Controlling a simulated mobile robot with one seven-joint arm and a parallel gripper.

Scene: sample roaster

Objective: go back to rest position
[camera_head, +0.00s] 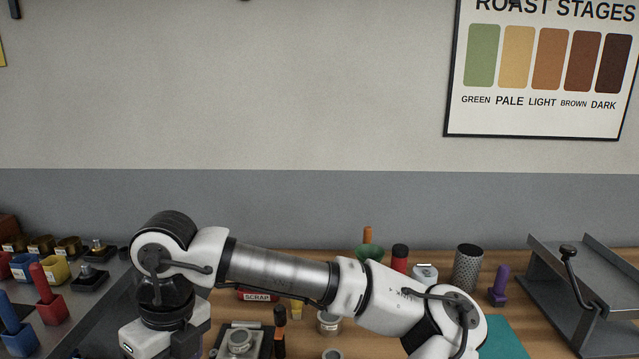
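My arm stretches across the lower middle of the head view, with one bulky joint at the left and another bending down out of the picture at the lower right. My gripper is not visible; the end of the arm lies below the bottom edge. I cannot tell whether it holds anything. The arm covers part of the wooden bench (625,262) and some items on it.
A grey metal stand (575,300) is at right. Coloured cups, including a yellow one (54,270), crowd the left.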

